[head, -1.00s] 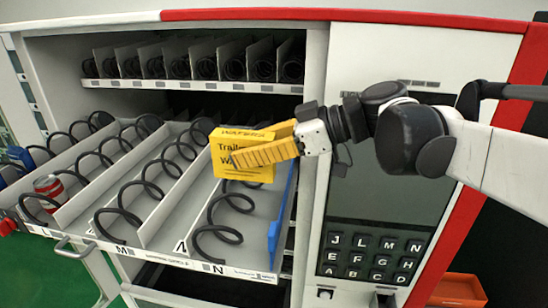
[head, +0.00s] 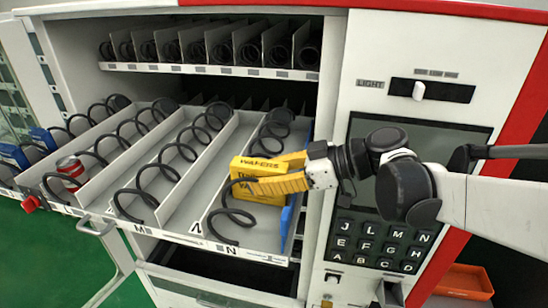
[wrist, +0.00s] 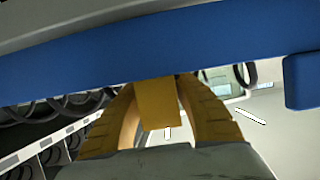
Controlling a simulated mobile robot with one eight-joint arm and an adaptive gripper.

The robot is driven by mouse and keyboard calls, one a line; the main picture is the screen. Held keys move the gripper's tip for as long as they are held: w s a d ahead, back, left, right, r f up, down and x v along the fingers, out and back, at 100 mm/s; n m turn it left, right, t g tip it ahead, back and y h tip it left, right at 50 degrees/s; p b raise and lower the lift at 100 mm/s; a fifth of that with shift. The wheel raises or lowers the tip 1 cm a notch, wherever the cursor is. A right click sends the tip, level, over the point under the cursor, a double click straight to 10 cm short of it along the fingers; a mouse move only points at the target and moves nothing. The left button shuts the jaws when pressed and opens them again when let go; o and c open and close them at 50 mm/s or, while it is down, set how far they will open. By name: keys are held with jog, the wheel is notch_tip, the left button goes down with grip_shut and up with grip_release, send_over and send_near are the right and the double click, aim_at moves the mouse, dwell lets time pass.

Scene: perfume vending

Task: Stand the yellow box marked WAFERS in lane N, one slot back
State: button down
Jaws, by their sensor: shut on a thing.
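The yellow box marked WAFERS (head: 256,165) is upright at lane N, the rightmost lane of the pulled-out tray (head: 170,228). My gripper (head: 258,184) reaches in from the right, its yellow fingers shut on the box. The box's lower part sits among the black coils of lane N (head: 232,214); whether its base touches the lane floor is hidden. In the wrist view the box (wrist: 157,103) shows between the two fingers, with a blue band across the view beyond it.
A blue divider piece (head: 286,226) stands at the right edge of lane N. Lane M and other coil lanes lie to the left, with a red can (head: 70,168) in lane L. An upper shelf (head: 215,71) hangs behind. The keypad panel (head: 378,243) is at the right.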

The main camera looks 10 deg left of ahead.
jog(key=c, duration=1.1)
grip_release()
jog(key=shift+w, duration=0.1)
jog(key=shift+c, duration=0.2)
jog(key=shift+d+r, duration=0.2)
jog(key=shift+d, duration=0.05)
jog(key=b+v, duration=0.2)
jog(key=v, duration=0.9)
jog(key=shift+d, duration=0.1)
jog(key=s+d+f+m+t+h, duration=0.3)
jog(key=s+d+f+m+h, duration=0.2)
jog(key=d+f+m, duration=0.3)
jog(key=s+d+f+m+t+h, duration=0.3)
jog(key=s+d+f+m+h, duration=0.3)
jog(key=d+f+m+h, duration=0.2)
jog(key=shift+d+f+m+h, duration=0.3)
jog(key=shift+d+f+m, duration=0.25)
jog(key=shift+d, duration=0.65)
